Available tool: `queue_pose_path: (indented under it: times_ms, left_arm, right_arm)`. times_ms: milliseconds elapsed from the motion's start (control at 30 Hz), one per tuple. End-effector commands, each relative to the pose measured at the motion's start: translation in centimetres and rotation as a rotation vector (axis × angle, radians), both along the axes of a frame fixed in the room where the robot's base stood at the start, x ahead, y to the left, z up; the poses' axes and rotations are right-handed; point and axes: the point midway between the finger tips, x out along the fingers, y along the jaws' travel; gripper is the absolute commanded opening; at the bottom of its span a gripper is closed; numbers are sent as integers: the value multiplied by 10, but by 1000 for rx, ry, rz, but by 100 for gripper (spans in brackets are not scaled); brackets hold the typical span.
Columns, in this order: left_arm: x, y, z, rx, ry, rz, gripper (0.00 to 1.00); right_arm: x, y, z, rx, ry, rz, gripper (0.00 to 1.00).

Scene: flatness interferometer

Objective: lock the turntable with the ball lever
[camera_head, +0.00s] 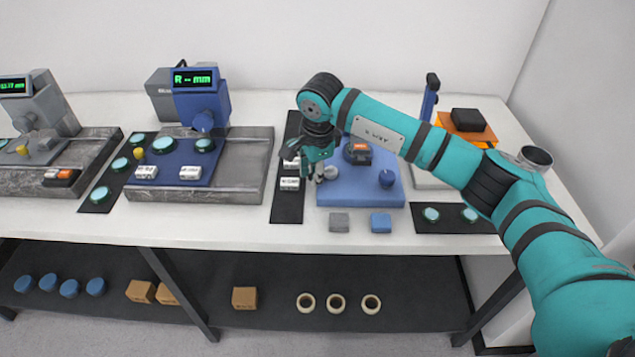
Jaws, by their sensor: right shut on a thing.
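A blue instrument base (345,195) stands on the bench right of the middle. A pale round part (331,172), perhaps of the turntable, shows low on it beside the gripper. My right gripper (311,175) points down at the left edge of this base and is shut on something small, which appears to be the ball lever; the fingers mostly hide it. A dark block with an orange part (358,152) stands at the back of the base. My left gripper is out of view.
A black mat (288,208) with white labelled blocks lies left of the base. A grey block (339,222) and a blue block (381,222) lie in front. A blue gauge with a green display (197,90) stands left. A metal cup (535,158) is at the right.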

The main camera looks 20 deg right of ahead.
Motion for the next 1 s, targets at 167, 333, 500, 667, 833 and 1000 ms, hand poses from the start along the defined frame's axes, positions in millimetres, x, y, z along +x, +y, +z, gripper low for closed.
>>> queue_pose_path:
  times_ms: [167, 333, 500, 667, 833, 1000]
  left_arm:
    - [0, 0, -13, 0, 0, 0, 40]
    - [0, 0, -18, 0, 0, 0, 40]
    - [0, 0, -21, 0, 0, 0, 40]
    - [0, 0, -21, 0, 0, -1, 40]
    - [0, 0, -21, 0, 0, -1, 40]
    - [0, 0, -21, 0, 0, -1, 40]
  right_arm:
    - [7, 2, 0, 1, -4, -119, 0]
    - [11, 3, 1, 1, -5, -196, 0]
    - [13, 4, 1, 1, -4, -239, 0]
    - [14, 4, 2, 1, -4, -256, 0]
    - [14, 4, 2, 2, -4, -258, 0]
    - [14, 4, 2, 2, -5, -257, 0]
